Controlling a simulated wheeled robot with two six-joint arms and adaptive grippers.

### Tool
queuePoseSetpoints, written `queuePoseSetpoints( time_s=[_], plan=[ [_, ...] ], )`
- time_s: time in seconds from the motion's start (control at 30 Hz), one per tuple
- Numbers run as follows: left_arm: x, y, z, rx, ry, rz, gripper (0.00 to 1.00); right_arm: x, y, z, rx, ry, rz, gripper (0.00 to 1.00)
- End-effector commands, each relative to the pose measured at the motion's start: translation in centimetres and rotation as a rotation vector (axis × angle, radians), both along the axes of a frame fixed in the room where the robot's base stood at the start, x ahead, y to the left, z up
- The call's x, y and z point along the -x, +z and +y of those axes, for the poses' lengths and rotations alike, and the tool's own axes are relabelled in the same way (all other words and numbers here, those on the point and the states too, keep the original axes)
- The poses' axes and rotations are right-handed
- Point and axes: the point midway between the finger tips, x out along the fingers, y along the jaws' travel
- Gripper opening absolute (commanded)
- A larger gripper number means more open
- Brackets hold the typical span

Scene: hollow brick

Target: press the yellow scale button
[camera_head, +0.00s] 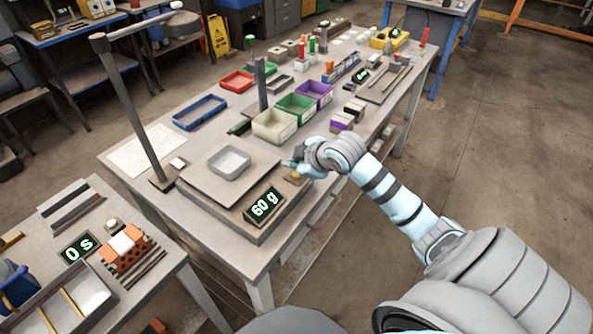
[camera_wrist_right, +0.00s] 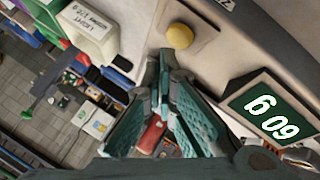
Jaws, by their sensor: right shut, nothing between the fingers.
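The scale (camera_head: 226,212) stands on the near part of the long table, and its display (camera_head: 263,205) reads 60 g. The display also shows in the right wrist view (camera_wrist_right: 266,112). The yellow button (camera_wrist_right: 180,36) is a round cap on the scale in the right wrist view; in the head view a small yellow spot (camera_head: 296,175) shows beside the display. My right gripper (camera_head: 292,164) is over the button's side of the scale. In the right wrist view its fingertips (camera_wrist_right: 164,56) are together, just short of the button, with a gap in the picture. I cannot tell whether they touch. My left gripper is out of view.
A grey tray (camera_head: 230,161) sits on the scale's plate. A cream bin (camera_head: 274,126) and a green bin (camera_head: 297,107) stand just behind my gripper. A lamp post (camera_head: 130,110) rises at the scale's left. The floor at right is clear.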

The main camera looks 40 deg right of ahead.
Motion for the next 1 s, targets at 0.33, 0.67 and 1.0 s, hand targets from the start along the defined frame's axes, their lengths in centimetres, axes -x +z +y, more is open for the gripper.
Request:
queuePoseSetpoints(
  time_s=[0.33,0.67,1.0],
  plan=[
    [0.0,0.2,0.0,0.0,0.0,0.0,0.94,0.0,-0.7,0.0,0.0,-0.001,0.001,0.0],
    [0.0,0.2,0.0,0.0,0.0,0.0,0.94,0.0,-0.9,0.0,0.0,0.0,0.001,0.0],
    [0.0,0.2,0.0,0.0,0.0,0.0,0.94,0.0,-1.3,0.0,0.0,0.0,0.001,0.0]
  ],
)
